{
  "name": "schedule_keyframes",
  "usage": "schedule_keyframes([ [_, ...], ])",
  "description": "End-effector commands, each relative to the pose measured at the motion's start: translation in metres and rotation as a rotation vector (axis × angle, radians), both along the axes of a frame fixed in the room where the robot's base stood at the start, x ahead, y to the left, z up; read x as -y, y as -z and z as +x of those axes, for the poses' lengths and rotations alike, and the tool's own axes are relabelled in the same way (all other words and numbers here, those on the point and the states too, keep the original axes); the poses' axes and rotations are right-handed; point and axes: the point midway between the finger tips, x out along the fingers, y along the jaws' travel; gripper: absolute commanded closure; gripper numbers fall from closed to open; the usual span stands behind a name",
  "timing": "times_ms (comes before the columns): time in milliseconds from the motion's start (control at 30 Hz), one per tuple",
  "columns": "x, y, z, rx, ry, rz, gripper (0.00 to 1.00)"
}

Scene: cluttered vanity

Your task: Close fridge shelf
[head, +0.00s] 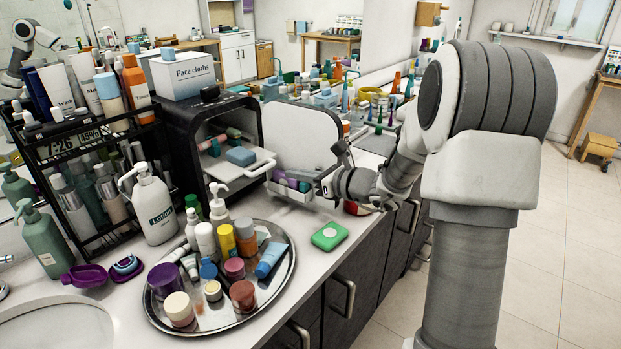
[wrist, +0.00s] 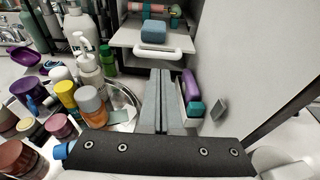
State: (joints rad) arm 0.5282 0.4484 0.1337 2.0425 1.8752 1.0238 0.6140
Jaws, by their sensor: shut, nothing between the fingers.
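The small black fridge (head: 185,112) stands on the counter with its door (head: 303,135) swung open to the right. Its white shelf (head: 226,172) sticks out past the front opening, with a white bar handle (head: 262,166) at its front edge. A blue block (head: 241,156) lies on the shelf, with tubes behind it. The wrist view shows the shelf (wrist: 127,42) and handle (wrist: 165,51) straight ahead. My gripper (wrist: 161,74) is shut and empty, its fingertips pointing toward the handle and appearing apart from it. In the head view the fingers are largely hidden near the door.
The door bin (head: 290,193) holds purple and teal items, close to the right of my fingers. A round metal tray (head: 283,281) crowded with bottles and jars stands in front of the fridge. A green soap box (head: 329,236) lies near the counter edge.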

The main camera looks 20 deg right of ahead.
Motion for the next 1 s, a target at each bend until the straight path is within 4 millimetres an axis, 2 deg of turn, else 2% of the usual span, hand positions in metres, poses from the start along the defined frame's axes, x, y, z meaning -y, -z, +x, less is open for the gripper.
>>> schedule_keyframes([
  [100, -0.016, 0.007, 0.021, 0.000, -0.005, 0.001, 1.00],
  [333, -0.034, 0.013, 0.048, -0.001, -0.002, -0.001, 1.00],
  [500, -0.039, 0.014, 0.055, 0.000, -0.002, 0.000, 1.00],
  [867, -0.040, 0.015, 0.057, 0.001, -0.001, -0.001, 1.00],
  [1000, -0.049, 0.016, 0.070, 0.002, -0.005, -0.001, 1.00],
])
